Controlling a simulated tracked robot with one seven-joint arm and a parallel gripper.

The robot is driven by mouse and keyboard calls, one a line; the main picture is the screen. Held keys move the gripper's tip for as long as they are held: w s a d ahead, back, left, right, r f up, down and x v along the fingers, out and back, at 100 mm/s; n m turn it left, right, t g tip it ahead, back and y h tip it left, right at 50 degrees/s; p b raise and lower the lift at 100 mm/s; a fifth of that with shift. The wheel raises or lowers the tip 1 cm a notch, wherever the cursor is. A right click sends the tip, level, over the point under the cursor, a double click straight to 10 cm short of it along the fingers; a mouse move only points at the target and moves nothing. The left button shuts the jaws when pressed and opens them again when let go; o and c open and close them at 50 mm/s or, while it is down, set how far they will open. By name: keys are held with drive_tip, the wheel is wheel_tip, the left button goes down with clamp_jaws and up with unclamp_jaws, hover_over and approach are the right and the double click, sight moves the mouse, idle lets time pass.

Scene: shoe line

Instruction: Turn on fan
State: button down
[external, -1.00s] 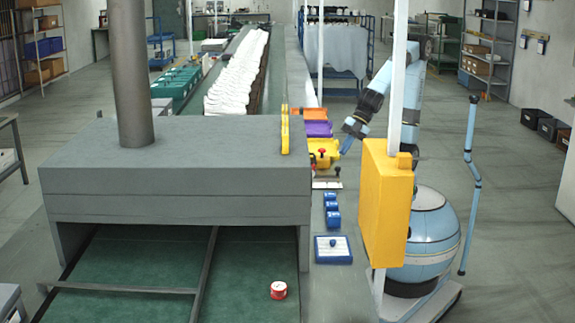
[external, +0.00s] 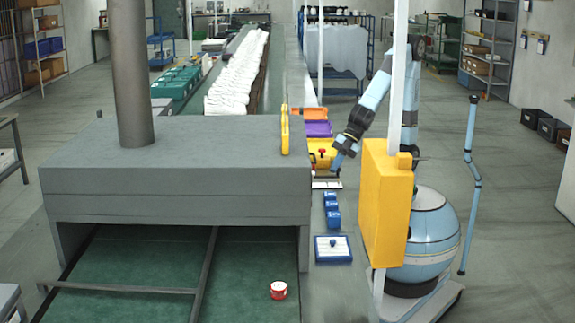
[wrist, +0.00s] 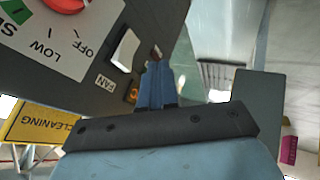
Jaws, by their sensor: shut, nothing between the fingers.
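In the wrist view a white rocker switch (wrist: 125,49) sits on a dark panel above a label reading FAN (wrist: 104,82). A small amber part (wrist: 133,92) is beside it. My gripper (wrist: 155,62) is shut and empty, its fingertips just right of the switch. I cannot tell whether they touch it or which way it is set. In the external view my gripper (external: 337,168) is low beside the right end of the grey housing (external: 180,165); the switch is not visible there.
A dial plate with a red knob (wrist: 66,3) and OFF and LOW marks is left of the switch. A yellow CLEANING sign (wrist: 48,120) is at lower left.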

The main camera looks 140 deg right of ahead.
drive_tip(key=shift+w+d+f, duration=0.2)
drive_tip(key=shift+w+d, duration=0.3)
drive_tip(key=shift+w, duration=0.25)
drive_tip(key=shift+w+d+f, duration=0.2)
drive_tip(key=shift+w+d, duration=0.25)
drive_tip(key=shift+w, duration=0.25)
drive_tip(key=shift+w+d+f, duration=0.2)
drive_tip(key=shift+w+d, duration=0.3)
drive_tip(key=shift+w, duration=0.25)
drive_tip(key=shift+w+d+r, duration=0.2)
drive_tip(key=shift+w+d, duration=0.1)
drive_tip(key=shift+d, duration=0.05)
drive_tip(key=shift+r, duration=0.1)
drive_tip(key=shift+r, duration=0.7)
